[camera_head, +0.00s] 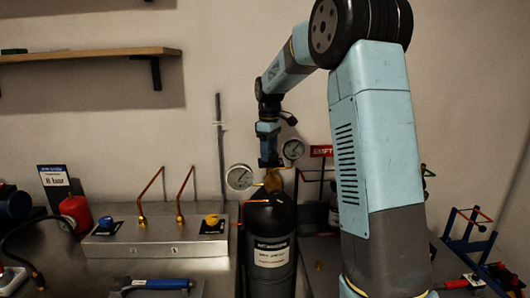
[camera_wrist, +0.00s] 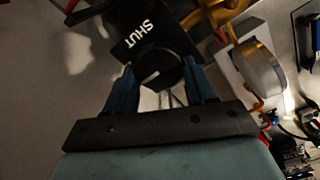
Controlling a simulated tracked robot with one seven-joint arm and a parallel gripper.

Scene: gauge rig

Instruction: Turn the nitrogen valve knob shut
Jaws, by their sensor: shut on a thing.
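The black nitrogen cylinder (camera_head: 268,222) stands upright in the middle of the head view, with a pale label on its front and a brass valve (camera_head: 273,181) on top. My gripper (camera_head: 268,163) reaches down to the valve from above. In the wrist view, its two blue fingers (camera_wrist: 160,68) are shut on the dark valve knob (camera_wrist: 161,76), one on each side. A black plate (camera_wrist: 142,38) marked "SHUT" in white lies just beyond the knob. In the head view, the knob is hidden or too small to make out.
Round gauges (camera_head: 239,177) (camera_head: 293,149) flank the valve closely. A wooden shelf (camera_head: 90,55) is high on the left wall.

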